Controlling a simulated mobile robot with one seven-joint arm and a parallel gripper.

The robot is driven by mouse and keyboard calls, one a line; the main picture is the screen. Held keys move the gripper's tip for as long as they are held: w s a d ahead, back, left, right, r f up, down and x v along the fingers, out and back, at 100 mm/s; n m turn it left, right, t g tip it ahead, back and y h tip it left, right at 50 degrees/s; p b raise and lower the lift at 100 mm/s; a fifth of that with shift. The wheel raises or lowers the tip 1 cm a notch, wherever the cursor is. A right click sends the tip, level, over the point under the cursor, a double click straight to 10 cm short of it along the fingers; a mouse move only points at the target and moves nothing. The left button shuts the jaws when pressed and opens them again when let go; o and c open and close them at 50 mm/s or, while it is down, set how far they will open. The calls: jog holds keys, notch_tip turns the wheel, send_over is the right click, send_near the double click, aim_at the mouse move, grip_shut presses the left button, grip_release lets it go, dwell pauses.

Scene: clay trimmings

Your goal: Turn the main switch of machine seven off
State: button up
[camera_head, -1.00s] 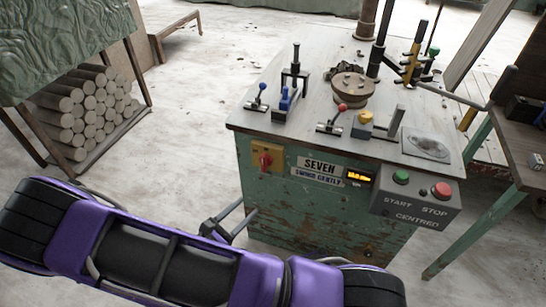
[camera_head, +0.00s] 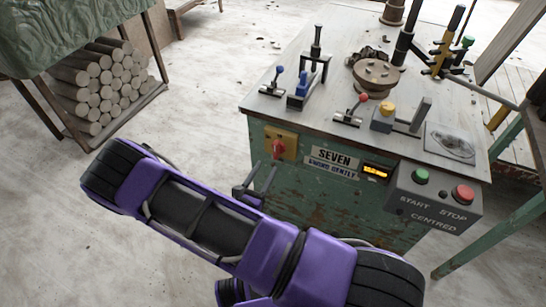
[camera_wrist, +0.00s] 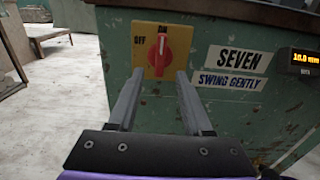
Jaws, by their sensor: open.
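The main switch is a red rotary knob (camera_wrist: 158,54) on a yellow plate (camera_wrist: 143,67), on the green front of machine seven (camera_head: 310,190). The plate reads OFF at the left and ON at the top, and the knob stands upright, its upper end toward ON. The red knob also shows in the head view (camera_head: 278,147). My gripper (camera_wrist: 155,78) is open and empty. Its two fingers point at the switch, one to each side below the knob, and I cannot tell how much gap remains. In the head view my gripper (camera_head: 268,172) is just below the switch.
A label reading SEVEN (camera_wrist: 236,59) and a lit display (camera_head: 375,172) are right of the switch. A grey box with green START (camera_head: 421,176) and red STOP (camera_head: 463,194) buttons is further right. Levers crowd the machine top (camera_head: 300,120). A log rack (camera_head: 110,90) stands left; floor between is clear.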

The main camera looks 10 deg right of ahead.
aim_at(275, 154)
jog(key=x, duration=0.6)
jog(key=shift+w+d, duration=0.15)
jog(key=shift+c, duration=0.2)
grip_shut()
